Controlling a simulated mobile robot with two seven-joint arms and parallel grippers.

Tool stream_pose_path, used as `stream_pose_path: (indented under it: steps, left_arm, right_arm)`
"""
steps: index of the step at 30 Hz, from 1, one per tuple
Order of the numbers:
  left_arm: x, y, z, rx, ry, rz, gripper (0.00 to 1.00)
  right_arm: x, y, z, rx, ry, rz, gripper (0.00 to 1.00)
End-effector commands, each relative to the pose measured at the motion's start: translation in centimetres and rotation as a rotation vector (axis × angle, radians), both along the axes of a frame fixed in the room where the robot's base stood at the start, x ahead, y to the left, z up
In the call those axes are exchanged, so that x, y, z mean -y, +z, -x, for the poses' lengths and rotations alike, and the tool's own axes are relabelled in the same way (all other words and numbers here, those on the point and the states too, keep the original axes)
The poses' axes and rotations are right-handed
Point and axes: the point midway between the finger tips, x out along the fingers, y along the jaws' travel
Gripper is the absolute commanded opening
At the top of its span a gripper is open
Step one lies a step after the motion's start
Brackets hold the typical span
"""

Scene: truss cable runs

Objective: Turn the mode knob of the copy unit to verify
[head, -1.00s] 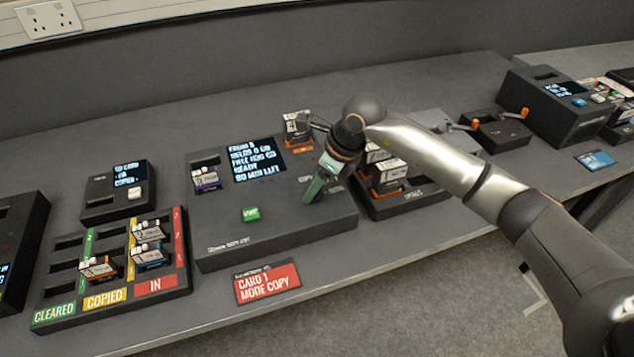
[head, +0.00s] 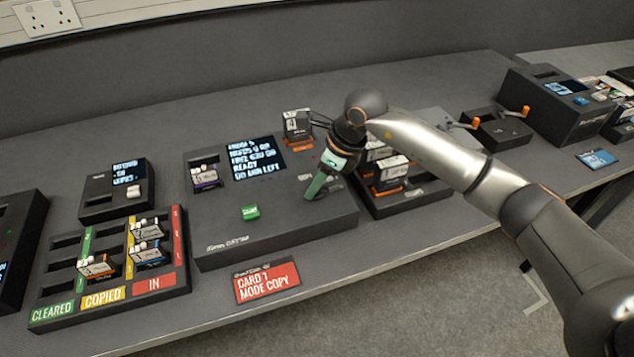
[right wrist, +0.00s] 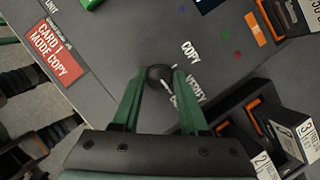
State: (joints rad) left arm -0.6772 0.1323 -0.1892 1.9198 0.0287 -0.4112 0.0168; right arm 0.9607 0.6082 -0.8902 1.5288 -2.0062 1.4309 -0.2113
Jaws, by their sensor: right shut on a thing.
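The copy unit (head: 230,240) is a dark box with a lit screen (head: 256,160) and a green button (head: 250,212). Its black round mode knob (right wrist: 158,74) has a light pointer mark and shows in the right wrist view, between my green fingers. The word COPY is printed beside the knob, and the VERIFY lettering is partly covered by a finger. My right gripper (right wrist: 155,85) is shut on the knob; in the head view the gripper (head: 316,190) hides the knob. My left gripper is not in view.
A red card (head: 267,282) reading "CARD 1 MODE COPY" lies before the unit. A sorting tray (head: 60,312) with several cards stands left. A card rack (head: 430,195) stands close to the right of my gripper. One card (head: 297,122) stands in the unit's rear slot, another (head: 205,176) at left.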

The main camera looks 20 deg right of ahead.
Motion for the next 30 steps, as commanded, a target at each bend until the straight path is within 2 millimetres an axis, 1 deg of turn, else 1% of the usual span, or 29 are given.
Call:
stream_pose_path:
  steps: [1, 5, 9, 18, 24, 30]
  left_arm:
    - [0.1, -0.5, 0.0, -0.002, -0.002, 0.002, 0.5]
    - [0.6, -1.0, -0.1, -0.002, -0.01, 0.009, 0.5]
    - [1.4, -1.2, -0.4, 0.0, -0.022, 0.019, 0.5]
    - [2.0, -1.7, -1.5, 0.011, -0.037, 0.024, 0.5]
    - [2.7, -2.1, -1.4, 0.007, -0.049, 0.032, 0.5]
    - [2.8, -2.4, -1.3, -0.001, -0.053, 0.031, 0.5]
  right_arm:
    - [0.0, -0.1, -0.1, 0.003, 0.025, 0.0, 0.0]
    - [0.1, -0.1, -0.2, 0.004, 0.118, -0.001, 0.0]
    - [0.1, -0.2, -0.3, 0.003, 0.237, 0.0, 0.0]
    - [0.2, -0.1, -0.4, 0.004, 0.479, -0.001, 0.0]
    - [0.1, 0.0, -0.4, 0.002, 0.602, -0.001, 0.0]
    - [0.1, 0.1, -0.5, 0.004, 0.674, -0.001, 0.0]
